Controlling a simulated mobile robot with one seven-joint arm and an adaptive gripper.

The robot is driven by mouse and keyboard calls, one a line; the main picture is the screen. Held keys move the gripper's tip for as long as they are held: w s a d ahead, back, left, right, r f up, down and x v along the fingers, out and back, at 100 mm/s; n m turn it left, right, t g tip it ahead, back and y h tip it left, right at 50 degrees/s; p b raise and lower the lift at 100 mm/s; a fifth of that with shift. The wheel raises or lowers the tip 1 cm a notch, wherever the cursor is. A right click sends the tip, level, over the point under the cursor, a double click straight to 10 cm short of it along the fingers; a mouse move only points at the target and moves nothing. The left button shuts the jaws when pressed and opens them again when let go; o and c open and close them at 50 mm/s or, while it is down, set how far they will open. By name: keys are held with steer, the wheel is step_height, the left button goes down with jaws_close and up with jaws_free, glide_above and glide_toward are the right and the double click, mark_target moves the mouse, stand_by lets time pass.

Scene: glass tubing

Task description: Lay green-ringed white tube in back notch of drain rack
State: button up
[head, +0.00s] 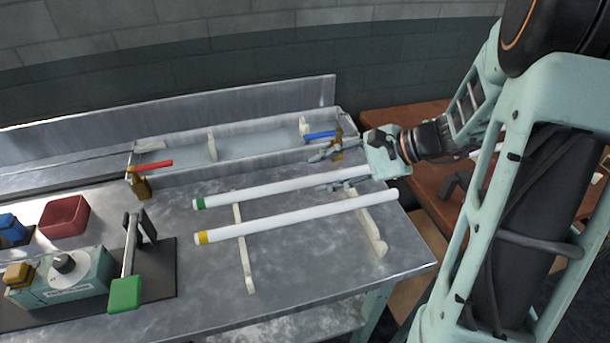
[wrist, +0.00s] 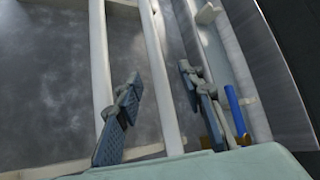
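The green-ringed white tube (head: 270,188) lies across the back part of the drain rack (head: 245,255), its green end at the left; it also shows in the wrist view (wrist: 156,62). The yellow-ringed white tube (head: 290,220) lies parallel in front of it, on the same two cream rails. My gripper (head: 332,168) is open at the right part of the green-ringed tube. In the wrist view its fingers (wrist: 158,75) stand on either side of that tube, with gaps visible. My gripper hides the tube's right end in the head view, so its seating there is unclear.
A metal trough (head: 225,165) with cream supports runs behind the rack. A red-handled item (head: 155,164) and a blue-handled one (head: 320,135) sit at its ends. A green-handled device (head: 125,290) and a red bin (head: 65,216) stand at the left. The bench front is clear.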

steer(key=shift+v, duration=2.3)
